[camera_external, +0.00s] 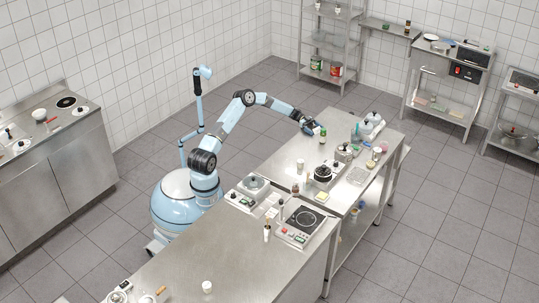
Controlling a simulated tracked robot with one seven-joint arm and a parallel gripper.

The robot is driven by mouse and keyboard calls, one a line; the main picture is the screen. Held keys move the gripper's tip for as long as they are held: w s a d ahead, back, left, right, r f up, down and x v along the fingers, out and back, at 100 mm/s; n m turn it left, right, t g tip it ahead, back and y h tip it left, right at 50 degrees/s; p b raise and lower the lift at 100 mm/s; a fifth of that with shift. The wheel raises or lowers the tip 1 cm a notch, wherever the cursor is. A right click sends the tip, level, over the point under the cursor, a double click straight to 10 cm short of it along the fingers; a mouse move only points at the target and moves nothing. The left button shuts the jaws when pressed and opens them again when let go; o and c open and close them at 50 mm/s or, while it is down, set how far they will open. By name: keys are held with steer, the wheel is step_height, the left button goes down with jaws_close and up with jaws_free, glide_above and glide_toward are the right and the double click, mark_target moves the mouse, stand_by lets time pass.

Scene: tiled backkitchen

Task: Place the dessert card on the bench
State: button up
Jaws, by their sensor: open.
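My gripper (313,128) is at the end of my outstretched blue arm, over the back-left part of a steel bench (283,164). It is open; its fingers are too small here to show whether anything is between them. A small dark green bottle (323,136) stands just right of and below the gripper in the picture. I cannot make out which item is the dessert card. A small flat yellow item (321,196) lies near the front of this bench, but I cannot tell what it is.
A dark pot (323,174), white bottles (370,126) and a clear tray (357,175) crowd the bench's middle and right. A hob (301,221) sits on the nearer counter (215,250). The bench's left side is mostly clear.

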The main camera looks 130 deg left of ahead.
steer(key=v, duration=1.3)
steer(key=shift+s, duration=0.3)
steer(key=w, duration=0.2)
steer(key=w+d+g, duration=0.1)
steer(key=w, duration=0.1)
steer(key=w+g, duration=0.1)
steer(key=w, duration=0.2)
steer(key=shift+d+r+y, duration=0.2)
steer(key=shift+r+y, duration=0.05)
steer(key=shift+y, duration=0.05)
steer(key=shift+a+x, duration=0.15)
steer(key=shift+x, duration=1.25)
steer(key=shift+a+x, duration=0.1)
steer(key=shift+x, duration=1.25)
steer(key=shift+w, duration=0.1)
steer(key=shift+c, duration=0.2)
